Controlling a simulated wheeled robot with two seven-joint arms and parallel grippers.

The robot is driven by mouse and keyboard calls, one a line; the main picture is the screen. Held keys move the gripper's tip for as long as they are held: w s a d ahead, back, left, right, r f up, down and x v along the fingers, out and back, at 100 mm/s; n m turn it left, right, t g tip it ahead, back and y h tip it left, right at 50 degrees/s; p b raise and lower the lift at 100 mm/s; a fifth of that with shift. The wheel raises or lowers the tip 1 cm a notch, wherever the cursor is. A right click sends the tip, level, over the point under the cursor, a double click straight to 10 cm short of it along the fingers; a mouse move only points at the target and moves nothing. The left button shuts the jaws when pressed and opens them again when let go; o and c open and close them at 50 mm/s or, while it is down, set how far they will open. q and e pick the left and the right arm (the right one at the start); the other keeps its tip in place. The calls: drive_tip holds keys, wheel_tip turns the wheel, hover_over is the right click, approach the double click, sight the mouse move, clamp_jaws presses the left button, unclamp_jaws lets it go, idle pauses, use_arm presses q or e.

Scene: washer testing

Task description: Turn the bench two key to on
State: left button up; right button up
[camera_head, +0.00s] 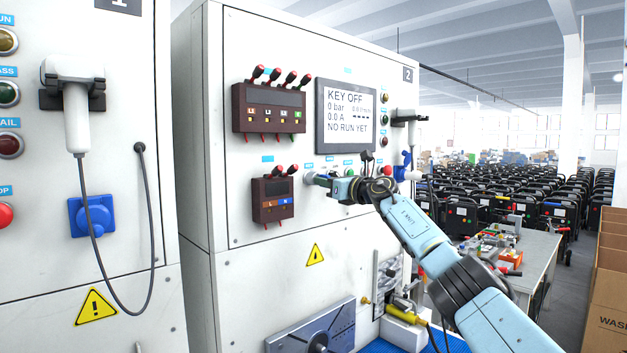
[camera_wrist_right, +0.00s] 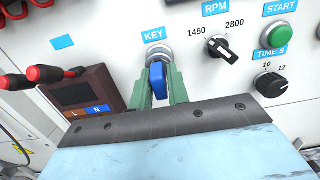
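Bench two (camera_head: 285,60) carries a display (camera_head: 346,117) that reads KEY OFF, 0 bar, 0.0 A, NO RUN YET. In the right wrist view, the blue key (camera_wrist_right: 157,80) sits in a round metal key switch (camera_wrist_right: 158,54) below the KEY label (camera_wrist_right: 154,35). My right gripper (camera_wrist_right: 160,88) has its green fingers on both sides of the key, closed on it with no clear gap. In the head view my right gripper (camera_head: 322,180) reaches the panel below the display and hides most of the key. My left gripper is not in view.
Right of the key are the RPM knob (camera_wrist_right: 219,47), the green START button (camera_wrist_right: 282,32) and the TIME knob (camera_wrist_right: 271,85). A small brown box with red-tipped levers (camera_head: 272,200) is close on the left. A larger lever box (camera_head: 268,108) is above.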

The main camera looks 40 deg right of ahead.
clamp_jaws()
drive_tip(key=shift+r+m+p, duration=0.15)
drive_tip(key=shift+m+p, duration=0.45)
drive_tip(key=shift+p, duration=0.1)
drive_tip(key=m, duration=0.2)
drive_tip(key=shift+m+h, duration=0.3)
drive_tip(key=shift+a, duration=0.1)
